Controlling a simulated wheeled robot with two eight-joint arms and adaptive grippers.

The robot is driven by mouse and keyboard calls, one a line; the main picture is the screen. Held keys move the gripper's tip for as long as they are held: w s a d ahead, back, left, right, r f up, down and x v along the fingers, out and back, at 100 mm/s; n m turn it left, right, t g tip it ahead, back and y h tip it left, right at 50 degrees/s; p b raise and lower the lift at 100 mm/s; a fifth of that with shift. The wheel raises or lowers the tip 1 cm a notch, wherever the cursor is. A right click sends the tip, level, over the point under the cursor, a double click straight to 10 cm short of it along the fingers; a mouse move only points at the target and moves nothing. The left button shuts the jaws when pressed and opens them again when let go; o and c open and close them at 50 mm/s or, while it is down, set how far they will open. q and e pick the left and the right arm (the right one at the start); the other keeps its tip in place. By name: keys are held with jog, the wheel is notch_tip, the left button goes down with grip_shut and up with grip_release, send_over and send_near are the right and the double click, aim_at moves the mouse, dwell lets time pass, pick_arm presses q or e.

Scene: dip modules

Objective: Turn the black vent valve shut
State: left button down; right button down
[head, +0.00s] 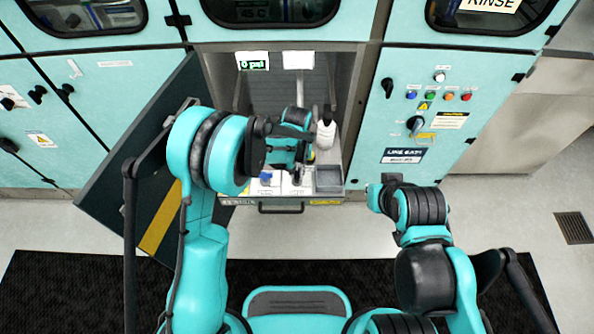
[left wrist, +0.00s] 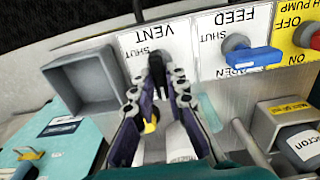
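The black vent valve handle (left wrist: 157,68) stands on a white panel (left wrist: 125,42) marked VENT and SHUT, which appears upside down in the left wrist view. My left gripper (left wrist: 158,94) is open at the handle, with a finger on either side and visible gaps. Contact cannot be made out. In the head view my left gripper (head: 297,170) reaches down into the open cabinet bay and largely hides the valve. My right gripper (head: 376,197) is outside the bay at the right, too small and turned away to tell its state.
Beside the vent valve is a blue feed valve handle (left wrist: 250,60), then a yellow pump switch panel (left wrist: 300,35). A grey square tray (left wrist: 78,82) lies on the other side. The open cabinet door (head: 125,170) stands left of the bay. A gauge (head: 252,61) reads 0 psi.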

dwell(0.4)
pick_arm(q)
jog(key=m, duration=0.4)
jog(key=shift+m+b, duration=0.3)
jog(key=shift+b, duration=0.05)
jog(key=m, duration=0.9)
jog(key=shift+b, duration=0.4)
jog(key=shift+m, duration=2.2)
jog(key=c, duration=1.5)
grip_release()
jog(key=shift+c, duration=0.2)
